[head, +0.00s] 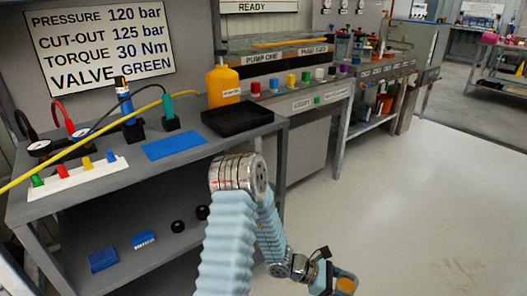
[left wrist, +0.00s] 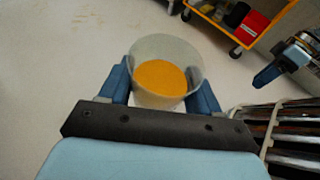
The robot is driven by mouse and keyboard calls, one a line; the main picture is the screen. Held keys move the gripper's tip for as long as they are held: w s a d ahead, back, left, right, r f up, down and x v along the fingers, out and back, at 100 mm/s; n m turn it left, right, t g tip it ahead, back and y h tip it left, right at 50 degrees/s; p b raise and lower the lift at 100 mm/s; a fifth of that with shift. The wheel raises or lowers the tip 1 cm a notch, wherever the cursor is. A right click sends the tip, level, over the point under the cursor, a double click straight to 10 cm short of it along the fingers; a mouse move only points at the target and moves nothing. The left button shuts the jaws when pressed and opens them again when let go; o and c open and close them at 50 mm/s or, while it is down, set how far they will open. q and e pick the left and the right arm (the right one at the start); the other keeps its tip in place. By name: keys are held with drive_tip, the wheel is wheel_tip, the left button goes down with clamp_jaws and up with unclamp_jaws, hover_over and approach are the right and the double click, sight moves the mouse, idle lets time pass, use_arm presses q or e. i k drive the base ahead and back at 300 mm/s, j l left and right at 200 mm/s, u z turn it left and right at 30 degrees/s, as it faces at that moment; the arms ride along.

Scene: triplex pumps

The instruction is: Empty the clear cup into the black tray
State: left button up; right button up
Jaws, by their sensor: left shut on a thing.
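The clear cup (left wrist: 190,55) sits between the blue fingers of my left gripper (left wrist: 165,88), which is shut on it. Orange contents (left wrist: 160,78) show inside the cup in the left wrist view. In the head view my left gripper (head: 328,282) is low, over the floor, right of the bench; the cup (head: 346,284) shows orange at the bottom edge. The black tray (head: 238,119) lies flat on the bench top at its right end, apart from the gripper, and looks empty. A blue-tipped metallic part (left wrist: 283,62) at the right of the left wrist view may be my right gripper; its jaws are unclear.
A blue mat (head: 174,144), a yellow bottle (head: 222,84) and a white strip (head: 78,178) with coloured pegs share the bench (head: 150,175). A yellow hose (head: 60,155) crosses above it. A second bench (head: 300,92) adjoins behind. Open floor (head: 420,190) lies to the right.

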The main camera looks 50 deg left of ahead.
sight(228, 121)
drive_tip(key=i, duration=1.4)
drive_tip(key=i+u, duration=0.45)
drive_tip(key=i+l+u, duration=0.15)
drive_tip(key=u, duration=1.9)
